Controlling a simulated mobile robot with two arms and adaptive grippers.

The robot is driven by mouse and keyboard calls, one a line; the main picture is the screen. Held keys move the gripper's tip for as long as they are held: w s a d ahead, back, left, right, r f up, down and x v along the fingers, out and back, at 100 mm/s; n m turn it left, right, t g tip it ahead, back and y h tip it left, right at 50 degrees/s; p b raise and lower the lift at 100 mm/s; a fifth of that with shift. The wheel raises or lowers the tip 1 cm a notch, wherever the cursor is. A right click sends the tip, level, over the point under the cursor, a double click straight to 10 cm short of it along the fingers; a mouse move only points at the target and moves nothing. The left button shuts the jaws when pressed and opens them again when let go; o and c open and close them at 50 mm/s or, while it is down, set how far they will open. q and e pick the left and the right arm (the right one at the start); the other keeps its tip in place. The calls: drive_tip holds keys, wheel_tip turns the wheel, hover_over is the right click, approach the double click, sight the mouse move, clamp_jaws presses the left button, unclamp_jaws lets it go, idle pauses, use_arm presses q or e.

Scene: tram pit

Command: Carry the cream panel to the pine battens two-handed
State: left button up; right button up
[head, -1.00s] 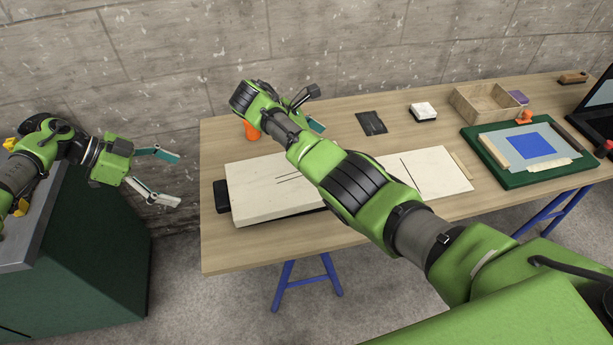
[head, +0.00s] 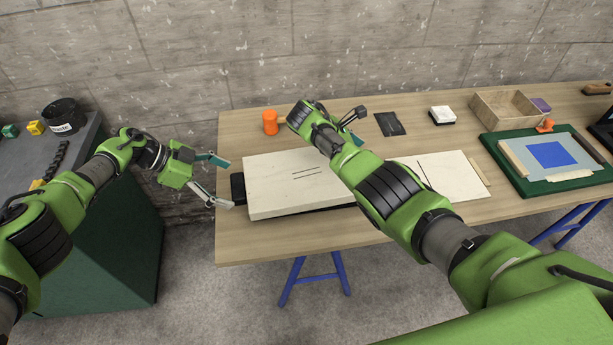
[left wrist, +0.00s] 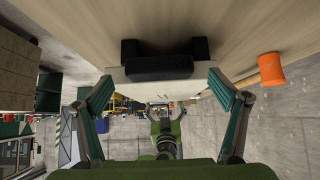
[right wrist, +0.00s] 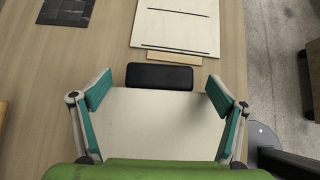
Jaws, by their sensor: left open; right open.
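The cream panel (head: 290,190) lies flat on the table, with two short dark lines on top. A black block (head: 238,188) stands at its left end. My left gripper (head: 225,183) is open just off that end, fingers either side of the block's line. The left wrist view shows the panel's edge (left wrist: 150,92) between the fingers. My right gripper (right wrist: 157,92) is open above the panel's other end (right wrist: 155,125), mostly hidden by its arm in the head view. A pale pine batten (head: 475,168) edges a marked white sheet (head: 450,172); another batten (right wrist: 160,57) shows in the right wrist view.
A dark tile (head: 390,124), a white block (head: 442,116), a wooden tray (head: 505,108) and a green board (head: 535,185) lie farther right. A dark-green cabinet (head: 110,260) stands left. The table's front strip is clear.

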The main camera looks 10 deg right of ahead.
sight(233, 186)
use_arm(q)
drive_tip(key=shift+x, duration=1.55)
use_arm(e)
drive_tip(key=shift+x, duration=1.6)
